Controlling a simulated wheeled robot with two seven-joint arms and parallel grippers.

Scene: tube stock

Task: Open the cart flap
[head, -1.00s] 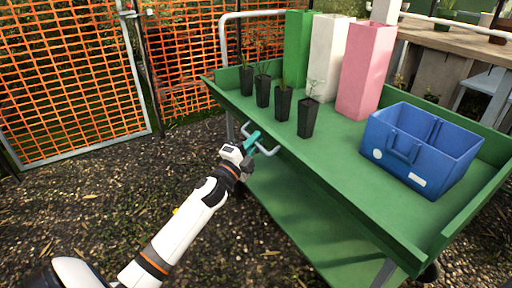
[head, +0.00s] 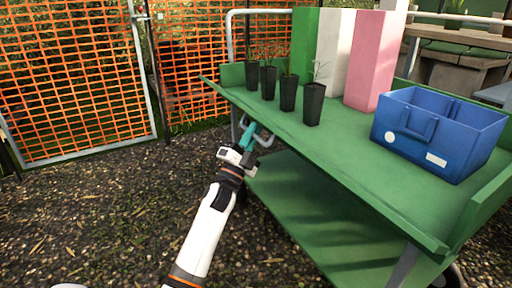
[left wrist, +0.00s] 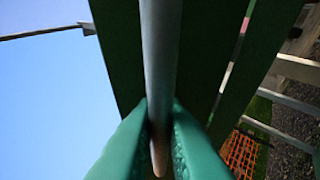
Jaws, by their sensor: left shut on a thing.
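The green cart (head: 345,160) stands at the right in the head view. Its long near-side flap (head: 330,167) leans outward from the deck, and its left end sticks out past the cart's end wall. A grey bar handle (head: 268,142) sits on the flap's outer side near its left end. My left gripper (head: 249,135), with teal fingers, is shut on this handle. In the left wrist view the grey handle bar (left wrist: 160,60) runs between the teal fingertips (left wrist: 160,118), with dark green panels behind it. My right gripper is not in view.
On the deck stand several black pots with seedlings (head: 313,104), green, white and pink (head: 369,62) tall boxes, and a blue caddy (head: 435,135). A lower green shelf (head: 320,215) lies under the deck. Orange mesh fencing (head: 65,80) stands at left. The gravel ground is clear.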

